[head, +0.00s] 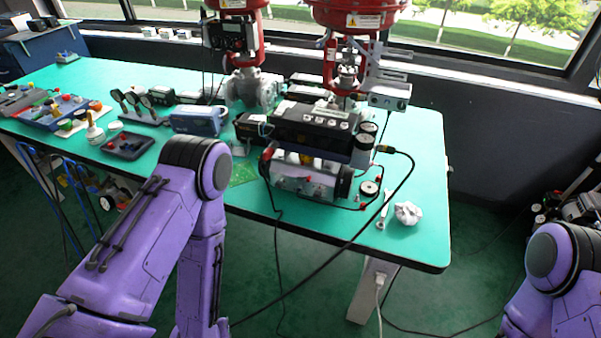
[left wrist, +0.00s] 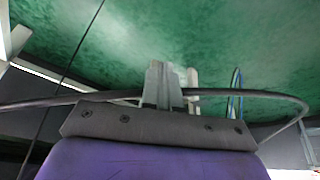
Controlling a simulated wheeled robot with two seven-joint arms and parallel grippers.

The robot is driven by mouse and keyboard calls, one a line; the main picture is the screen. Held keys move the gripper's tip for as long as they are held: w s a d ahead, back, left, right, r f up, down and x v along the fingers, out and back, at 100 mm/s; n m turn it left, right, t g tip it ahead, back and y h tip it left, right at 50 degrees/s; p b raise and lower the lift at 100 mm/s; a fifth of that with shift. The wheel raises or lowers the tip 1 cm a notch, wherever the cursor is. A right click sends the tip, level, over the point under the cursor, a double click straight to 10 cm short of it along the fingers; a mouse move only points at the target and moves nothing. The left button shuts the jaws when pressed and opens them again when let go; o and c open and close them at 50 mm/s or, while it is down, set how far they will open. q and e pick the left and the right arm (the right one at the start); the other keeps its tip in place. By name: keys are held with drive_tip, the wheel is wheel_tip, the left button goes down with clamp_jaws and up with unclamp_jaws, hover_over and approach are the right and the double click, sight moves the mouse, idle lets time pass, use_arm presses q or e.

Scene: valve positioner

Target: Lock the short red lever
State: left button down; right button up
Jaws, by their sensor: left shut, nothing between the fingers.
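The valve positioner unit (head: 312,127) stands on the green table, a black-topped box with a silver front and gauges. A small red part (head: 307,179) shows low on its silver front, and it may be the short red lever. It is too small to tell its position or whether it is locked. My left gripper (left wrist: 164,85) is shut and empty in the left wrist view, with mottled green floor beyond it. My left arm crosses in front of the table in the head view, its gripper out of frame. My right gripper is not in view.
A black cable (head: 345,247) hangs over the front edge. Red-topped valve actuators (head: 358,14) stand behind. Tools and trays crowd the left side.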

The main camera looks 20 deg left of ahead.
use_arm(q)
drive_tip(key=w+d+r+t+h+p, duration=0.2)
drive_tip(key=w+r, duration=0.3)
drive_tip(key=w, duration=0.2)
drive_tip(key=w+d+r+t+h+p, duration=0.1)
drive_tip(key=w+d+r+h+p, duration=0.15)
drive_tip(key=w+r, duration=0.35)
drive_tip(key=m+t+h+p, duration=0.3)
drive_tip(key=m+h, duration=0.1)
drive_tip(key=h, duration=0.1)
approach(308, 176)
drive_tip(key=d+r+v, duration=0.1)
drive_tip(key=v, duration=0.3)
drive_tip(key=shift+a+f+y, duration=0.15)
drive_tip(key=shift+a+y, duration=0.1)
drive_tip(key=shift+w+f, duration=0.1)
drive_tip(key=x, duration=0.9)
drive_tip(key=shift+w+d+f+p, duration=0.15)
drive_tip(key=shift+d+f+p, duration=0.1)
drive_tip(key=shift+p, duration=0.1)
drive_tip(key=shift+d+m+y, duration=0.2)
drive_tip(key=shift+m+y, duration=0.1)
drive_tip(key=shift+y, duration=0.2)
